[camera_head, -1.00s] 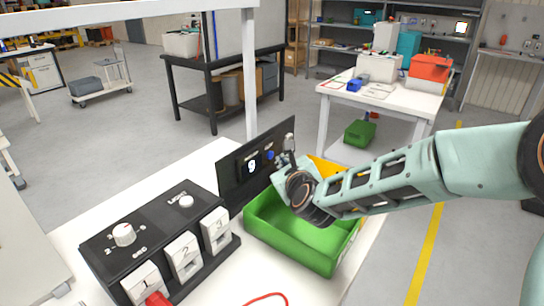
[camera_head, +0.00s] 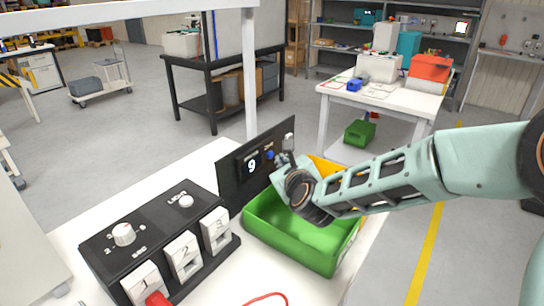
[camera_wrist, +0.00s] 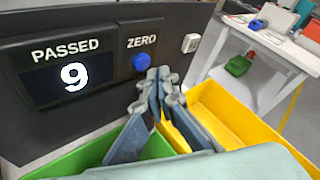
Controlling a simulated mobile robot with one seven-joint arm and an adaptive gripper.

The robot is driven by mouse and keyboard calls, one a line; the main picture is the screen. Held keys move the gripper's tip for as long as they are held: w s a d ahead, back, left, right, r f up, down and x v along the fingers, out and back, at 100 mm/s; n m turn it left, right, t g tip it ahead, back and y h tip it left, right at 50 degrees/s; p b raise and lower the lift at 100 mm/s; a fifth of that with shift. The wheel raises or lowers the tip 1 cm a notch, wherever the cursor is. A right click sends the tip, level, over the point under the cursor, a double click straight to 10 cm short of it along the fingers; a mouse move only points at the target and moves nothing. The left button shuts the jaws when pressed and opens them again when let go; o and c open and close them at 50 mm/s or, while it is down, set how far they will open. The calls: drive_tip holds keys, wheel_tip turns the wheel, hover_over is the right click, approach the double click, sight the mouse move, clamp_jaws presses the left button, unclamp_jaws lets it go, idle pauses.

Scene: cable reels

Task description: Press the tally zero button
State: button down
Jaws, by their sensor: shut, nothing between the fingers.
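The dark tally panel (camera_head: 228,180) stands upright at the back of the white bench, with a display (camera_wrist: 74,76) reading "PASSED 9". The round blue zero button (camera_wrist: 141,62) sits under the word "ZERO"; in the head view it is a small blue dot (camera_head: 270,155). My gripper (camera_wrist: 159,74) is shut and empty. In the wrist view its fingertips appear just below and right of the button, in front of the panel. I cannot tell the remaining gap, but the button's face is visible. In the head view my gripper (camera_head: 284,158) is beside the button.
A small white switch (camera_wrist: 190,43) is right of the button. A green bin (camera_head: 292,246) and a yellow bin (camera_wrist: 236,122) lie below my gripper. A black control box (camera_head: 150,240) with a dial and numbered switches stands left; a red cable (camera_head: 266,297) lies in front.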

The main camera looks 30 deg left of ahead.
drive_tip(key=shift+a, duration=0.35)
drive_tip(key=shift+a+b, duration=0.35)
drive_tip(key=shift+a, duration=0.1)
idle(0.5)
idle(0.4)
drive_tip(key=shift+d+b, duration=0.4)
drive_tip(key=shift+d, duration=0.45)
drive_tip(key=d, duration=0.5)
drive_tip(key=shift+s+b, duration=0.25)
drive_tip(key=shift+b, duration=0.1)
idle(0.3)
